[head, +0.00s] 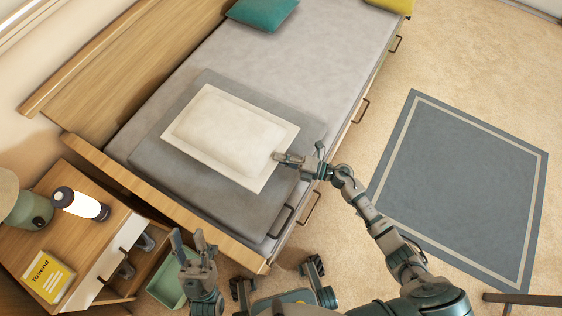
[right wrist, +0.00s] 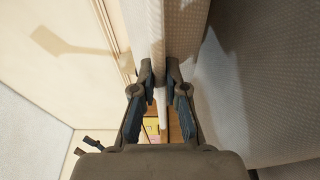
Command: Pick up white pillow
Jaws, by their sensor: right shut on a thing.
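The white pillow (head: 230,135) lies on the grey bed, on a darker grey blanket, in the head view. My right gripper (head: 278,158) is at the pillow's right edge. In the right wrist view its two fingers (right wrist: 160,95) are closed on the pillow's pale edge (right wrist: 153,30). Whether the pillow is lifted off the bed I cannot tell. My left gripper (head: 187,243) is at the bottom of the head view, away from the pillow, with its fingers apart and nothing between them.
A teal pillow (head: 262,12) and a yellow pillow (head: 393,5) lie toward the bed's far end. A blue rug (head: 460,185) lies right.

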